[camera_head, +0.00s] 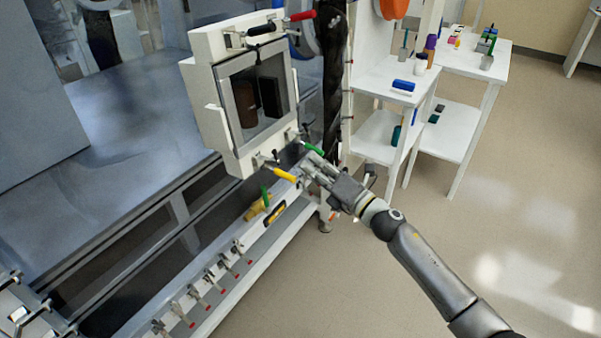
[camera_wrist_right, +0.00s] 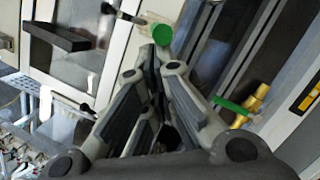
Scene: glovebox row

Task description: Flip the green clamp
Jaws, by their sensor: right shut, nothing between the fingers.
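The green clamp (camera_head: 314,148) is at the lower right corner of the white glovebox door (camera_head: 240,155). Its green handle sticks out toward the lower right in the head view. In the right wrist view its round green end (camera_wrist_right: 162,36) faces me, just beyond the fingertips. My right gripper (camera_head: 304,167) is shut and empty, just below the green handle in the head view. In the right wrist view its fingertips (camera_wrist_right: 152,58) come together close to the handle's end; I cannot tell whether they touch it.
A yellow-handled clamp (camera_head: 284,174) is left of my gripper. Black (camera_head: 262,29) and red (camera_head: 302,16) handles are at the door's top. A brass valve (camera_head: 255,210) with a green lever (camera_head: 265,197) sits below. White tables (camera_head: 385,72) stand behind; the floor at right is clear.

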